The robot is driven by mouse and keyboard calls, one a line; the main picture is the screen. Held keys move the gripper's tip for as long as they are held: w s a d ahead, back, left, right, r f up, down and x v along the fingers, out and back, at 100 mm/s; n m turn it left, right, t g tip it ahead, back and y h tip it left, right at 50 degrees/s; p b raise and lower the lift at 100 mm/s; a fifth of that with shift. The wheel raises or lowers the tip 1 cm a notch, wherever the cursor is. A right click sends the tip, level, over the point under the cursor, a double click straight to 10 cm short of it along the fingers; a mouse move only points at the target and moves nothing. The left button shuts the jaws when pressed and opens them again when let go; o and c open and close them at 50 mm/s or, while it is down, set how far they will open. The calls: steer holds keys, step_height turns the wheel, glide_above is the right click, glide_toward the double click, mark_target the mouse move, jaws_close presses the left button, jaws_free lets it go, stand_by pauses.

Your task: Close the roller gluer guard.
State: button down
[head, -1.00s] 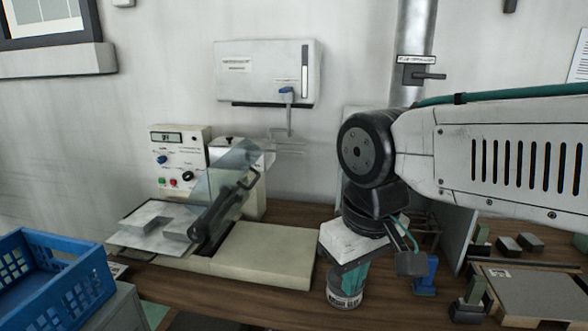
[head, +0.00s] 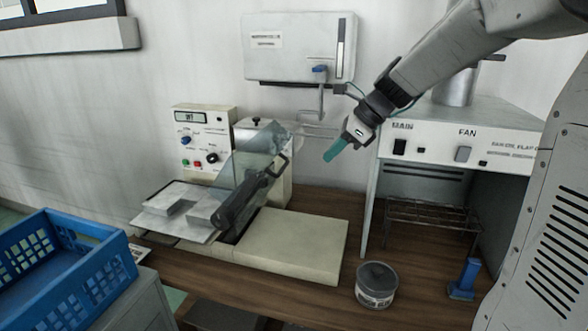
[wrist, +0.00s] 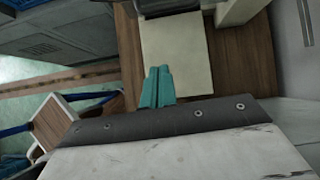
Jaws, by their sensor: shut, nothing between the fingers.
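The roller gluer (head: 290,245) stands on the wooden bench in the head view, with a cream flat bed at its right. Its clear guard (head: 250,165) is tilted up over the dark roller (head: 240,200), and a dark handle (head: 277,166) is on the guard's right edge. My gripper (head: 332,152) is to the right of the guard and above the bed, apart from both. Its teal fingers are together and empty. In the wrist view the shut fingers (wrist: 157,88) show in front of the cream bed (wrist: 180,50); the guard cannot be made out there.
A control box (head: 205,140) stands behind the gluer. A blue crate (head: 60,270) is at the left. A grey-lidded jar (head: 376,285) stands right of the bed. A hood with a wire rack (head: 430,220) is farther right. A white dispenser (head: 298,48) hangs on the wall.

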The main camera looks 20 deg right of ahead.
steer(key=w+a+f, duration=0.6)
steer(key=a, duration=0.1)
steer(key=shift+a+f, duration=0.2)
steer(key=shift+a, duration=0.15)
steer(key=shift+w, duration=0.1)
